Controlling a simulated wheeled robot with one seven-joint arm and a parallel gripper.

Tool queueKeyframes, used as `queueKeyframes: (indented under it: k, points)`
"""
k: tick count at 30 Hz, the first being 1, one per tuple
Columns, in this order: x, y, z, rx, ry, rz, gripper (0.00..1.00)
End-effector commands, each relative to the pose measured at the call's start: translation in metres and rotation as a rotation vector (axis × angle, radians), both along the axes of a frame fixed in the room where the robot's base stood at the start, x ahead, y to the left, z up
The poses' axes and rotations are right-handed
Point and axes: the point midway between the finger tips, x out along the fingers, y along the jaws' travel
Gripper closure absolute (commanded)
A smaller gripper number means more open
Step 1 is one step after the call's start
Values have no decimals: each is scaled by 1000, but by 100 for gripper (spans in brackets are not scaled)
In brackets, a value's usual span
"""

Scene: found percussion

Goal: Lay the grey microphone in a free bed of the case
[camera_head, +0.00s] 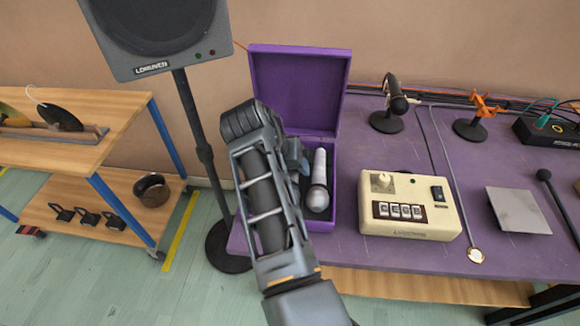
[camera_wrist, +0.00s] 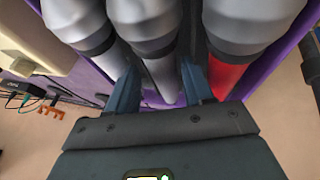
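The open purple case (camera_head: 335,187) stands at the left end of the purple table with its lid up. A silver microphone (camera_head: 319,178) lies in its right-hand bed, head toward me; it is the left one in the wrist view (camera_wrist: 82,22). In the wrist view the grey microphone (camera_wrist: 150,25) is in the middle, and a red-bodied microphone (camera_wrist: 232,72) is on the right. My gripper (camera_wrist: 160,80) has its fingers on both sides of the grey microphone's body, apparently shut on it. My arm hides the case's left part in the head view.
A beige box (camera_head: 409,205) stands right of the case, with a grey plate (camera_head: 518,210) further right. A microphone on a round stand (camera_head: 387,121) is behind. A loudspeaker on a pole (camera_head: 200,140) stands left of the case, close to my arm.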

Motion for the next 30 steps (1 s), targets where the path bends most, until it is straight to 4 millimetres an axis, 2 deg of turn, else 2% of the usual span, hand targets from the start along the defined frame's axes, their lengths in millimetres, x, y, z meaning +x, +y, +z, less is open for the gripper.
queueKeyframes:
  k: [12, 24, 30]
  points:
    - [-2, 6, 1, 7, -1, 10, 35]
    - [-22, 21, 55, 5, -5, 6, 35]
    - [-28, 24, 68, 3, -1, 3, 35]
